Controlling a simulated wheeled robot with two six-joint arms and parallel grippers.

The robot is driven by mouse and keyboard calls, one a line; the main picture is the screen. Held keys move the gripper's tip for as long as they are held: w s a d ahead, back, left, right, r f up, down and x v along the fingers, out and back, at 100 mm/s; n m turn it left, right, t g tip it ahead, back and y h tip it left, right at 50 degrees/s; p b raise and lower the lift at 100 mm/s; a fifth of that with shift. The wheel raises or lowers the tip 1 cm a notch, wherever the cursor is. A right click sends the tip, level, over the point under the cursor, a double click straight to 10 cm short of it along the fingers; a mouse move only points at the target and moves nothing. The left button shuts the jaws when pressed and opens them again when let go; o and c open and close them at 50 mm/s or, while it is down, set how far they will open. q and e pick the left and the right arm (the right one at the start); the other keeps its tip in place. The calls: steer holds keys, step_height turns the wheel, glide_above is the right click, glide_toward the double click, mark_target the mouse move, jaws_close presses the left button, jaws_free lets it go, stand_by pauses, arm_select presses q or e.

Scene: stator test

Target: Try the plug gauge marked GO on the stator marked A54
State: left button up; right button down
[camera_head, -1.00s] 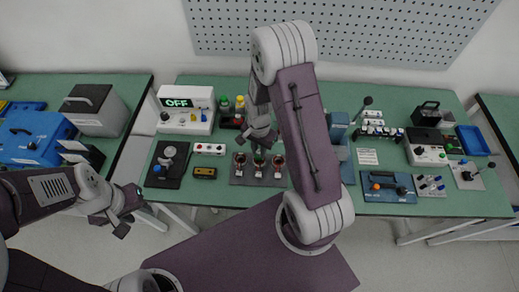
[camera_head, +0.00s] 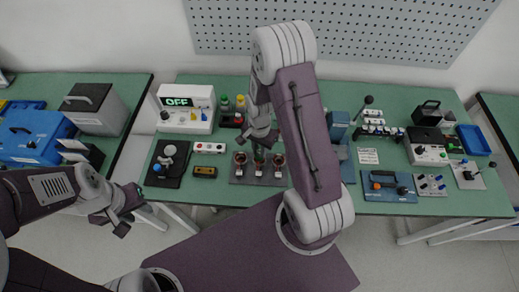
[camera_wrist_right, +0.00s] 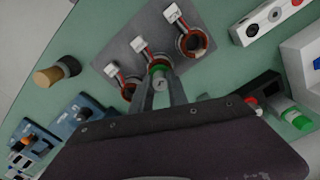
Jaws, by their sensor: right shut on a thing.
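Three stators with copper-red windings and white tags stand in a row on a grey plate (camera_head: 236,180): a left one (camera_head: 240,158), a middle one and a right one (camera_head: 279,160). The tag lettering is too small to read. My right gripper (camera_head: 260,138) is over the middle stator (camera_wrist_right: 148,63). In the right wrist view its fingers (camera_wrist_right: 165,88) are shut on an upright plug gauge with a green band (camera_wrist_right: 159,70). The gauge is at the middle stator's bore; how deep it sits is hidden. My left gripper (camera_head: 125,208) is open and empty, off the table's front edge.
A tester reading OFF (camera_head: 187,108), a small button box (camera_head: 208,148) and a dark fixture (camera_head: 170,163) stand left of the plate. A tan and black cylinder (camera_wrist_right: 57,71) is on the other side. Blue fixtures (camera_head: 388,187) stand further right.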

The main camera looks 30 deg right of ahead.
steer(key=shift+f+b, duration=0.3)
steer(key=shift+f, duration=0.4)
stand_by(1.9)
stand_by(0.9)
steer(key=shift+r+p, duration=0.7)
steer(key=shift+r, duration=0.2)
steer(key=shift+r+p, duration=0.5)
steer(key=shift+p, duration=0.15)
steer(key=shift+r, duration=0.2)
steer(key=shift+r+p, duration=0.5)
steer(key=shift+p, duration=0.15)
